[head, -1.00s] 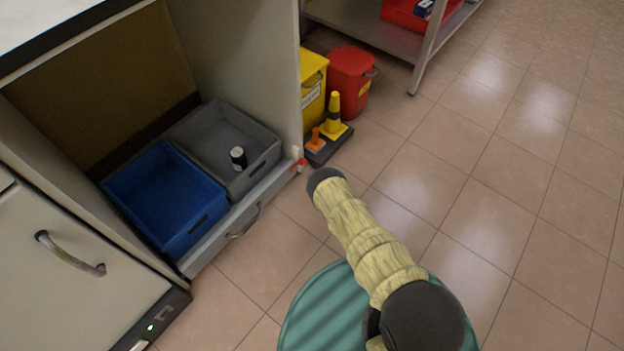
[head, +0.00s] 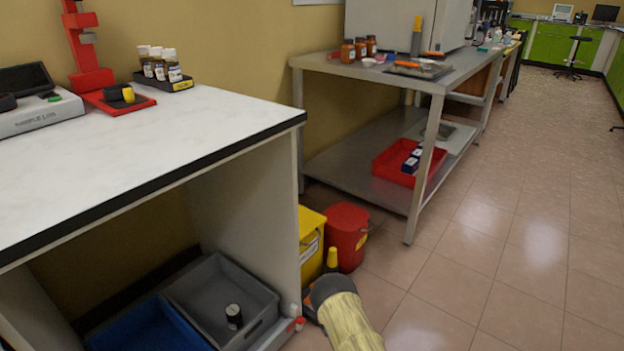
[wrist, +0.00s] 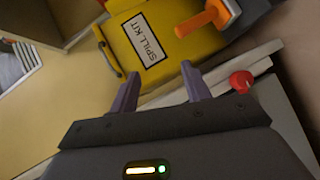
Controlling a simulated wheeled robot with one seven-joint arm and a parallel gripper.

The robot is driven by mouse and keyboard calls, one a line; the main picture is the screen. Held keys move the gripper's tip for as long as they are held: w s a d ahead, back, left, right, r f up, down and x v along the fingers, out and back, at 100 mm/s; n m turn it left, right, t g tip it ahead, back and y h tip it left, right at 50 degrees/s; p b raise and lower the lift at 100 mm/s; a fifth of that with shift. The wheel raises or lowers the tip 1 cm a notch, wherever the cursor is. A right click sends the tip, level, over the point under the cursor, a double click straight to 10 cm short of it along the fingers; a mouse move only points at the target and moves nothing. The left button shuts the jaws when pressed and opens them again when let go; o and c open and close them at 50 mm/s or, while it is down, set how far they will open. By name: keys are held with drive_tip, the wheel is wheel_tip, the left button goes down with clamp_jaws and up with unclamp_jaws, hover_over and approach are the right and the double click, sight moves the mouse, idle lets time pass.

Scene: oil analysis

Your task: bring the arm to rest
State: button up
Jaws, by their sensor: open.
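My arm, in a pale yellow sleeve with a dark end (head: 345,318), shows at the bottom of the head view, beside the bench's lower compartment. My gripper is hidden in the head view. In the wrist view my gripper (wrist: 160,85) has its two fingers apart with nothing held between them. The yellow spill kit box (wrist: 150,45) lies beyond the fingertips in that view.
The white bench (head: 180,140) stands left, with a grey bin (head: 265,300) and a blue bin (head: 150,325) beneath. A red bucket (head: 346,236) stands by the yellow box (head: 311,240). A steel table (head: 430,85) is behind. Floor at right is clear.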

drive_tip(key=s+d+r+m+g+h+p, duration=0.1)
drive_tip(key=d+r+m+g+p, duration=0.15)
drive_tip(key=r, duration=0.65)
drive_tip(key=s+d+r+m+g+h+p, duration=0.1)
drive_tip(key=d+r+m+h, duration=0.2)
drive_tip(key=r, duration=0.6)
drive_tip(key=s+d+r+m+g+p, duration=0.1)
drive_tip(key=d+r+m+g+p, duration=0.1)
drive_tip(key=r+m, duration=0.45)
drive_tip(key=s+d+r+m+g+p, duration=0.2)
drive_tip(key=s+r+m+g+p, duration=0.1)
drive_tip(key=s+r, duration=1)
drive_tip(key=s+d+r+m+g+p, duration=0.2)
drive_tip(key=s+r+m+g+p, duration=0.15)
drive_tip(key=s+r, duration=1)
drive_tip(key=w+a+p+v, duration=0.1)
drive_tip(key=w+p+v, duration=0.1)
drive_tip(key=p+v, duration=1.4)
drive_tip(key=w+r+p+v, duration=0.1)
drive_tip(key=w+p+v, duration=0.2)
drive_tip(key=p+v, duration=1.4)
drive_tip(key=a+p, duration=0.1)
drive_tip(key=p, duration=0.3)
drive_tip(key=shift+r+h, duration=0.3)
drive_tip(key=shift+w, duration=0.1)
